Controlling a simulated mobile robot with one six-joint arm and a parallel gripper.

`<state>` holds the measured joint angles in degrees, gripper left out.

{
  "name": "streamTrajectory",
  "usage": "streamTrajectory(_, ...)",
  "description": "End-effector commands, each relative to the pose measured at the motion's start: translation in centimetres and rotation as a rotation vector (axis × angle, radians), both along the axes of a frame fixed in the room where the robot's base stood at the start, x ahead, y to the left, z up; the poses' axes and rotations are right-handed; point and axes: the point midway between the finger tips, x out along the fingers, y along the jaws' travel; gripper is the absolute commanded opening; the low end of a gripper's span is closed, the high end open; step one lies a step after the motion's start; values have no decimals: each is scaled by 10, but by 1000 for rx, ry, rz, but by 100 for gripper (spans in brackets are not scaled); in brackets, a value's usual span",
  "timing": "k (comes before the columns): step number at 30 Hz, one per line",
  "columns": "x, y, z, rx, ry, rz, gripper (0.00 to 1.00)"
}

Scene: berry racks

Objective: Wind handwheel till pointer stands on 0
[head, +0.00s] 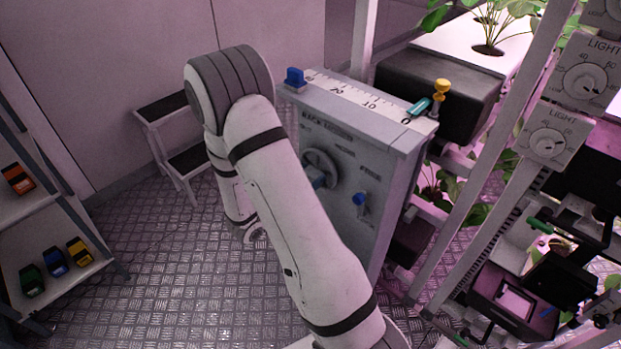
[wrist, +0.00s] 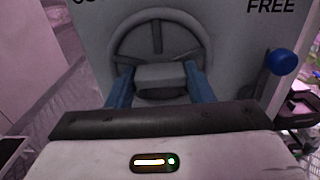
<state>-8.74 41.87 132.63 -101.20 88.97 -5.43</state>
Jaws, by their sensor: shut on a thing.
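The handwheel (head: 320,163) is a grey spoked ring on the front of a grey cabinet (head: 345,235). In the wrist view the handwheel (wrist: 118,45) fills the upper middle. My gripper (wrist: 160,80) has its blue fingers on either side of the grey block at the wheel and is shut on it. In the head view my gripper (head: 318,181) is mostly hidden behind my arm. A white scale (head: 355,95) runs along the cabinet's top, with 0 at its right end. The teal pointer (head: 419,106) lies by the 0; I cannot tell whether it stands exactly on it.
A blue-knobbed lever (head: 360,200) sits right of the wheel; its knob (wrist: 284,62) is near the word FREE. A step stool (head: 165,108) and toy-coloured shelf (head: 55,225) are left; plant racks are right.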

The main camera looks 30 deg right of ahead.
Motion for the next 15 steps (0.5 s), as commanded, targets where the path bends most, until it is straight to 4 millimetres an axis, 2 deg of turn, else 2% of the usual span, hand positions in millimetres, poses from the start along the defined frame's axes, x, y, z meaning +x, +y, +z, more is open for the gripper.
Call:
streamTrajectory(14, 2, 2, -2, 11, -15, 8, 25)
streamTrajectory(15, 2, 2, -2, 11, -15, 8, 48)
